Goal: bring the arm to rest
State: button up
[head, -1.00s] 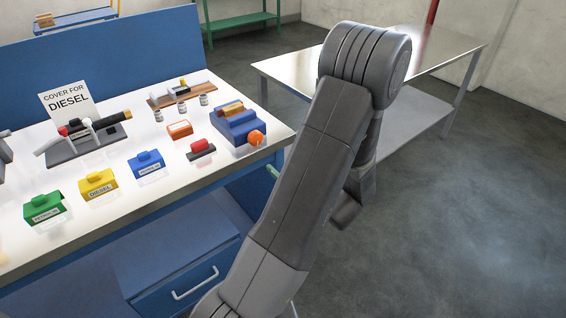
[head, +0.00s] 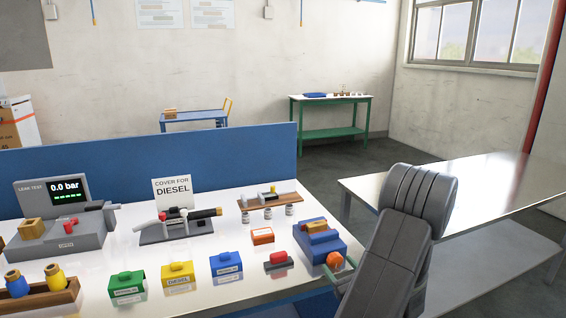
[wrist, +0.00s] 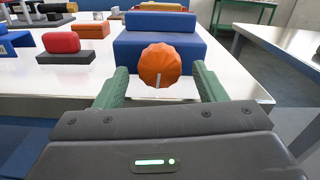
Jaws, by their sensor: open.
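My gripper (wrist: 160,88) shows in the wrist view with its two green fingers apart. An orange ribbed knob (wrist: 160,66) appears between the fingertips in that view, in front of a blue stepped block (wrist: 190,48). Whether the fingers reach around the knob or stay short of it I cannot tell. In the head view my grey arm rises at the lower right. The orange knob (head: 334,260) and the blue block (head: 312,240) stand at the right end of the white bench, just left of the arm.
The white bench (head: 215,292) holds green (head: 127,286), yellow (head: 177,273) and blue (head: 226,264) covers, a red-topped piece (head: 279,260), a dispenser nozzle stand (head: 176,232) and a leak tester (head: 60,232). A steel table (head: 470,200) stands right of my arm. Floor shows between them.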

jog(key=shift+x, duration=1.15)
jog(key=shift+s, duration=0.1)
